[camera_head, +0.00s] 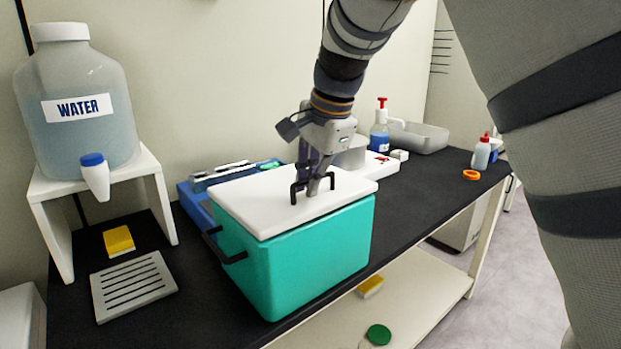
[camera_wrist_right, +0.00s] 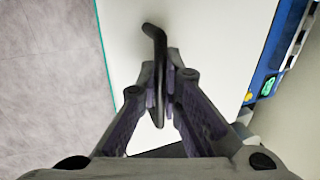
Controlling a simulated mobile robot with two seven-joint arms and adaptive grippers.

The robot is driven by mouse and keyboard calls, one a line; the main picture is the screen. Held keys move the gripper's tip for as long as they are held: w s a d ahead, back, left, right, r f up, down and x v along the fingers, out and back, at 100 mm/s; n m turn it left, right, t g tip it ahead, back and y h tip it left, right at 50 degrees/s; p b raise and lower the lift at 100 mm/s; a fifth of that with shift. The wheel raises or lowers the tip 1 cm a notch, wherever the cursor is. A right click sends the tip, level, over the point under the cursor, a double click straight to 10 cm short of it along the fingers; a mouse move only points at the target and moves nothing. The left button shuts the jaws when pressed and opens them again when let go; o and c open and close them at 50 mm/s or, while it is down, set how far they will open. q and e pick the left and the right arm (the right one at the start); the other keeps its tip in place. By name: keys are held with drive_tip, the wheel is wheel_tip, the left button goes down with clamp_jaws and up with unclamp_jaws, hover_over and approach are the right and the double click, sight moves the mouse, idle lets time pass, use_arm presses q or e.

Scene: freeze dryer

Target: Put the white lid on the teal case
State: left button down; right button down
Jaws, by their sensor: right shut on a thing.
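The teal case (camera_head: 305,262) stands on the dark bench top near its front edge, with a black side handle (camera_head: 226,248) on its left. The white lid (camera_head: 247,202) lies over the top of the case, close to level and roughly in line with its rim. My right gripper (camera_head: 314,190) is shut on the black handle (camera_head: 296,190) of the lid. The right wrist view shows the fingers (camera_wrist_right: 165,95) closed around this handle (camera_wrist_right: 154,38) above the white lid (camera_wrist_right: 205,30). Whether the lid is fully seated cannot be told. My left gripper is not in view.
A water jug (camera_head: 75,115) stands on a white stand (camera_head: 160,185) at the left, near a grey drain tray (camera_head: 133,287) and yellow sponge (camera_head: 118,240). A blue device (camera_head: 192,205) sits behind the case. Bottles and a grey bin (camera_head: 418,136) stand at the back right.

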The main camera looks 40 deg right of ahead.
drive_tip(key=shift+f, duration=0.25)
drive_tip(key=c, duration=1.7)
unclamp_jaws()
drive_tip(key=o, duration=1.7)
drive_tip(key=shift+r, duration=3.55)
drive_tip(key=shift+r, duration=2.45)
